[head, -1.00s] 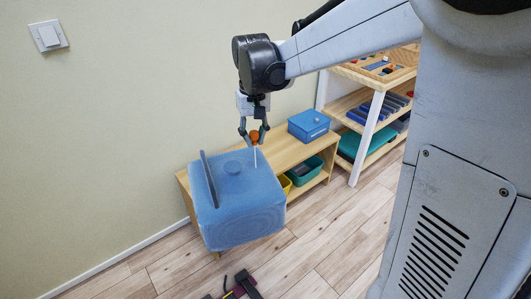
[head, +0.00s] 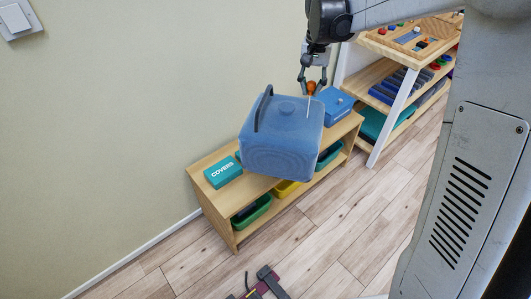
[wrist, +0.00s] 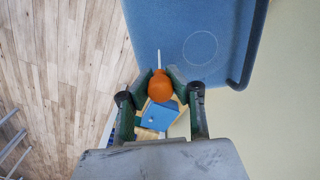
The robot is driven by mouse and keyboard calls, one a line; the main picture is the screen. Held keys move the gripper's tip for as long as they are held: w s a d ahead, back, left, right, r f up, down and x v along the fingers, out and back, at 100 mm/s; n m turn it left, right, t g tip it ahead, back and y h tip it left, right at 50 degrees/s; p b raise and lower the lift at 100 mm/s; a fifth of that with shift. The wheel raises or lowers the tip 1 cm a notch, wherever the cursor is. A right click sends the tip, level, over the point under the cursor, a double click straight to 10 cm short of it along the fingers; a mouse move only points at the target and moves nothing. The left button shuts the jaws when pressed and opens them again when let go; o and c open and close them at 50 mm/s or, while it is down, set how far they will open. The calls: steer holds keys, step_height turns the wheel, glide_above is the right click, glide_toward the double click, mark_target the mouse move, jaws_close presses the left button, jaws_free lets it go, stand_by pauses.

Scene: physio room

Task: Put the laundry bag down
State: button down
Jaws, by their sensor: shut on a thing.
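The laundry bag (head: 282,150) is a blue, box-shaped bag with a dark strap handle on one side. It hangs in front of or over the low wooden bench (head: 207,195) in the head view; I cannot tell whether it touches it. My gripper (head: 311,86) is shut on an orange ball-shaped toggle with a thin white cord at the bag's top. In the wrist view the toggle sits between the fingers of my gripper (wrist: 160,80), and the bag (wrist: 185,25) fills the upper middle. The bag hides part of the bench top.
A teal box marked COVERS (head: 222,172) is on the bench's left end, a blue box (head: 335,106) on its right end. Green (head: 252,213) and yellow (head: 286,188) bins sit below. A shelf rack (head: 400,90) stands right. A dark purple object (head: 263,287) lies on the floor.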

mark_target(293, 96)
steer(key=w+f+m, duration=0.2)
steer(key=w, duration=0.2)
steer(key=w+a+f+m, duration=0.1)
steer(key=w+m, duration=0.1)
steer(key=w, duration=0.2)
steer(key=w+a+f+m, duration=0.1)
steer(key=w+f+m, duration=0.1)
steer(key=w, duration=0.2)
steer(key=shift+w+a+f+m, duration=0.25)
steer(key=shift+w+f+m, duration=0.05)
steer(key=shift+f, duration=0.05)
steer(key=w+d+f+b, duration=0.1)
steer(key=w+d+f, duration=0.7)
steer(key=f, duration=0.3)
steer(key=shift+w+b, duration=0.35)
steer(key=shift+b, duration=0.05)
steer(key=shift+f, duration=0.1)
steer(key=c, duration=2.1)
jaws_free()
steer(key=shift+f, duration=0.1)
steer(key=o, duration=0.4)
